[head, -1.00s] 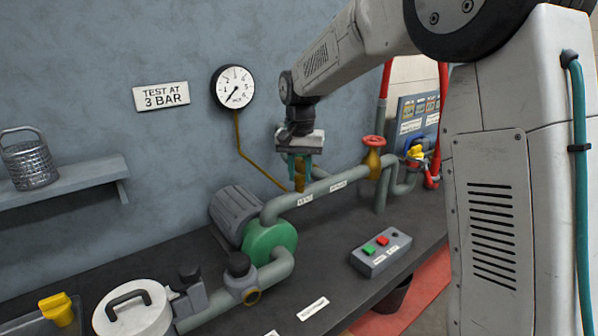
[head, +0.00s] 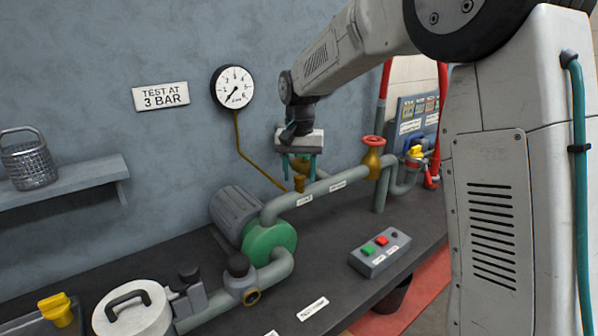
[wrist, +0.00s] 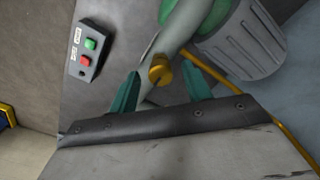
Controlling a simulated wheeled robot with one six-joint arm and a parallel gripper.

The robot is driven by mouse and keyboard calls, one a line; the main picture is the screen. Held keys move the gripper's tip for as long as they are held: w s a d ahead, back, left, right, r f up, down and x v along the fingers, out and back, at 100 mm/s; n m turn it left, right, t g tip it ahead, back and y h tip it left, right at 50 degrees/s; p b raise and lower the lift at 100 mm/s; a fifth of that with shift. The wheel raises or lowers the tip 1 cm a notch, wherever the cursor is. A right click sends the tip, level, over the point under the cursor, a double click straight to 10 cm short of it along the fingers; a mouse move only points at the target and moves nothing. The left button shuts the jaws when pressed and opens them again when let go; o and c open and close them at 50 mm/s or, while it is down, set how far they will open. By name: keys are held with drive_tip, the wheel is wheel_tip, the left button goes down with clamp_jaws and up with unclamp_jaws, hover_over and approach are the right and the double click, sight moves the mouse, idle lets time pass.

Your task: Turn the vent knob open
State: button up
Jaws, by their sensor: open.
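The vent knob is the small brass knob (head: 300,184) on the grey-green pipe, below my gripper in the head view. In the wrist view the brass knob (wrist: 160,71) lies between the two teal fingers, near their tips. My gripper (head: 298,177) points down at the pipe; its fingers also show in the wrist view (wrist: 160,75). They stand apart, with a visible gap on each side of the knob. Whether the fingertips reach down around the knob or stay just above it I cannot tell. A small label (head: 304,200) sits on the pipe near the knob.
A red-topped brass valve (head: 373,155) stands right of the knob on the same pipe. A green-and-grey pump (head: 270,246) is at left, a button box (head: 380,252) in front. A pressure gauge (head: 233,88) hangs on the wall, its brass tube running down towards the knob.

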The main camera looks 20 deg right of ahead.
sight(300, 175)
wheel_tip(300, 175, up, 8)
drive_tip(key=shift+f, duration=0.1)
idle(0.7)
drive_tip(key=s+d+f+n, duration=0.1)
drive_tip(key=s+f+n, duration=0.1)
drive_tip(key=s, duration=1.7)
drive_tip(key=s+d+f+n+t, duration=0.1)
drive_tip(key=s+f+n, duration=0.2)
drive_tip(key=s, duration=1.5)
drive_tip(key=shift+s+d+f, duration=0.3)
drive_tip(key=shift+s+f, duration=0.05)
drive_tip(key=shift+s, duration=0.05)
